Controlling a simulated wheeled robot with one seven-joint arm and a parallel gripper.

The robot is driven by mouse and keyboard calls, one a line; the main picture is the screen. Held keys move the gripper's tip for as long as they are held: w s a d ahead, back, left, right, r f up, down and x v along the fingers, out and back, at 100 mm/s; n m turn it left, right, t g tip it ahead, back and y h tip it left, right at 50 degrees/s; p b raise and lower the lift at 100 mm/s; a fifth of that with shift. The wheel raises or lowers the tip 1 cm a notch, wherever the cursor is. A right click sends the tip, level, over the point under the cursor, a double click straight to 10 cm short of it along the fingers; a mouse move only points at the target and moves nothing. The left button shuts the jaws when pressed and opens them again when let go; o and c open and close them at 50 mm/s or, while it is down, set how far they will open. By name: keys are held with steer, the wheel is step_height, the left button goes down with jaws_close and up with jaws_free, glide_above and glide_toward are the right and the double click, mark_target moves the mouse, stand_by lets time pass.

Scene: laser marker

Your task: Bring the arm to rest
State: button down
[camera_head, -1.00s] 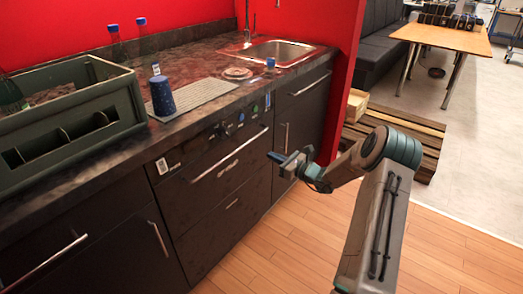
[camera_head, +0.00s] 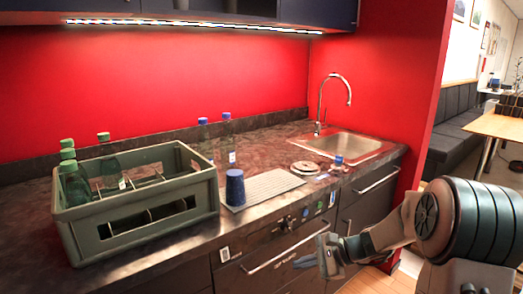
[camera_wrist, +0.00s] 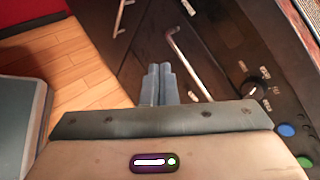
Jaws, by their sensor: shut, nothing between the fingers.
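My gripper (camera_head: 312,260) is in front of the dark kitchen cabinet, below the counter edge, at the lower right of the head view. In the wrist view its two grey-blue fingers (camera_wrist: 159,84) lie side by side, shut, with nothing between them. The fingers point toward the cabinet fronts and the floor. My arm is bent, with a large joint at the right of the head view.
A green crate (camera_head: 190,205) with several bottles stands on the counter (camera_head: 190,236). A blue cup (camera_head: 235,188), two blue-capped bottles (camera_head: 226,142) and a sink (camera_head: 345,145) are also there. A drawer handle (camera_wrist: 190,66) and an oven knob (camera_wrist: 254,86) are near my gripper.

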steer(key=s+d+r+n+h+p, duration=0.2)
steer(key=s+r+n+h+p, duration=0.3)
steer(key=s, duration=0.7)
steer(key=s+d+r+n+h+p, duration=0.1)
steer(key=s+r+n+h+p, duration=0.4)
steer(key=s+r+n, duration=0.4)
steer(key=s+r, duration=0.3)
steer(key=r, duration=0.1)
steer(key=shift+s+d+g+h, duration=0.3)
steer(key=shift+d+g+h, duration=0.05)
steer(key=shift+g+h, duration=0.05)
